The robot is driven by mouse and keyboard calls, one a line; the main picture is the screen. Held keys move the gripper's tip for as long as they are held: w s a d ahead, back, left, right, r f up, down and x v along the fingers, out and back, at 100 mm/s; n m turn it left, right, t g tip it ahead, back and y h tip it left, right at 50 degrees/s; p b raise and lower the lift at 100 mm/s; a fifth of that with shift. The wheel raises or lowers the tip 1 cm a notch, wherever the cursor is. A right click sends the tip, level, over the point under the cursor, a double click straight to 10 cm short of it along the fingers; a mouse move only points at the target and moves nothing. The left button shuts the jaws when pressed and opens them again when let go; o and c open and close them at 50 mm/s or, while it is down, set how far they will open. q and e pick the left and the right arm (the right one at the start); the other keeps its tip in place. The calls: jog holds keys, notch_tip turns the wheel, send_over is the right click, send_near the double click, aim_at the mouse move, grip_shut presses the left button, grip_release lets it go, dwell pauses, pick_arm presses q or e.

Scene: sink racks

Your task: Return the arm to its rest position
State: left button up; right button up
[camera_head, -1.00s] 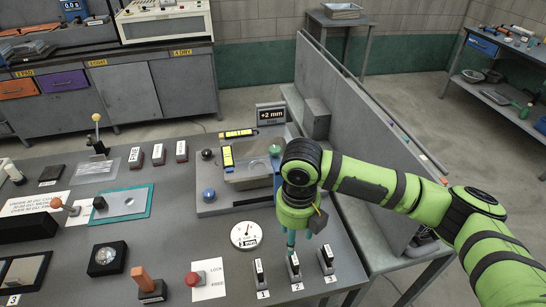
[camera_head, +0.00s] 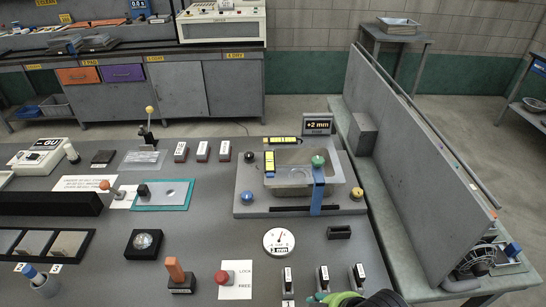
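My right arm shows only as a small green and black piece at the bottom edge, with my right gripper (camera_head: 322,298) partly cut off there. A bit of teal shows at its left end, close to the bases of the numbered switches. Whether its fingers are open or shut is not clear. My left gripper is not in view.
Three small upright switches (camera_head: 323,279) stand at the front right, close to my arm. A dial (camera_head: 279,242), a red button (camera_head: 222,277) and an orange lever (camera_head: 175,270) are nearby. A basin fixture (camera_head: 305,178) with a blue strap stands behind. A tall grey panel (camera_head: 415,150) borders the right side.

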jog(key=s+d+f+m+h, duration=0.3)
jog(key=s+d+m, duration=0.4)
jog(key=d+m, duration=0.25)
notch_tip(320, 180, down, 24)
jog(key=s+n+g+b, duration=0.1)
jog(key=g+b, duration=0.1)
jog(key=b, duration=0.1)
jog(key=s+d+f+g+b, duration=0.1)
jog(key=s+d+f+b, duration=0.1)
jog(key=s+f, duration=1.4)
notch_tip(320, 180, down, 3)
jog(key=shift+s+d+r+b, duration=0.2)
jog(key=shift+s+d+b, duration=0.1)
jog(key=shift+s+d, duration=0.15)
